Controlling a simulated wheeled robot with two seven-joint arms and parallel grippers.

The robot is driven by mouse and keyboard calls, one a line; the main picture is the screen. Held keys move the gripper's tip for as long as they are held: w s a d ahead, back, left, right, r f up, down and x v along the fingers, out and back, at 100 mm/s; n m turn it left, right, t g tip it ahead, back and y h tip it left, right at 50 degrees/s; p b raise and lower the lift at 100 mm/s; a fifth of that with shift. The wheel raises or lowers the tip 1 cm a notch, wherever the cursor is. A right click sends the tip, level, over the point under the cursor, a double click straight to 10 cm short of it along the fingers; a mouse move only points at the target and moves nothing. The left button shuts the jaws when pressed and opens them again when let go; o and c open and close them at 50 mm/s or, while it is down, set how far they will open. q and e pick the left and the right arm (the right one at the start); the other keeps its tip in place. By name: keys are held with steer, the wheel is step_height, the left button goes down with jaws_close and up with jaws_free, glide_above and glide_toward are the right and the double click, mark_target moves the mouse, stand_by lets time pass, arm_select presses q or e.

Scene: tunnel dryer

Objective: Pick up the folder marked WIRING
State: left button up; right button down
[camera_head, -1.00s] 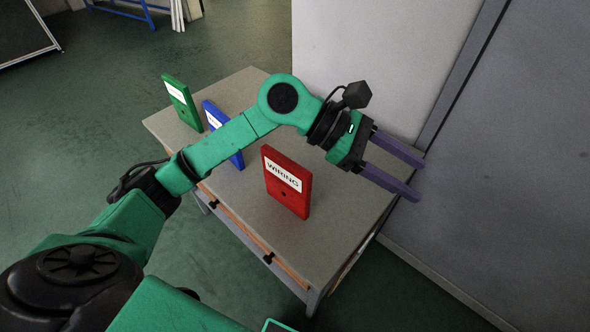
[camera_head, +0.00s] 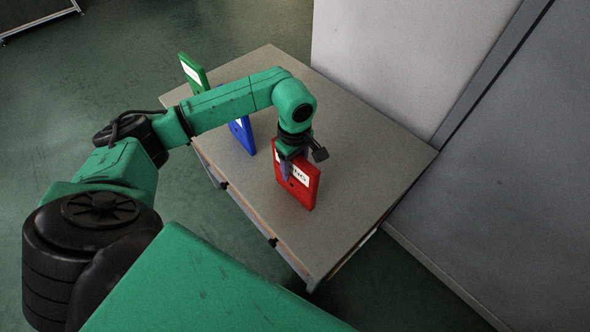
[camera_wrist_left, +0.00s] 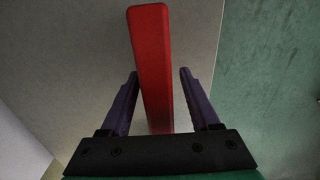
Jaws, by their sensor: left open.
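The red folder (camera_head: 308,188) with a white label stands upright on the table; only part of its lettering shows now, and the earlier view reads WIRING. My left gripper (camera_head: 289,172) points down at its top, open. In the left wrist view my left gripper (camera_wrist_left: 158,74) has one finger on each side of the red folder (camera_wrist_left: 153,50), with a narrow gap on the right; whether the left finger touches is unclear. My arm partly hides the folder's label. My right gripper is not in view.
A blue folder (camera_head: 243,137) and a green folder (camera_head: 193,72) stand to the left on the same table (camera_head: 370,165), partly behind my arm. A pale wall panel (camera_head: 390,60) and a grey one (camera_head: 510,150) border the table. The table right of the red folder is clear.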

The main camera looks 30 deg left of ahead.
arm_select(q)
steer(key=shift+f, duration=0.95)
jaws_close()
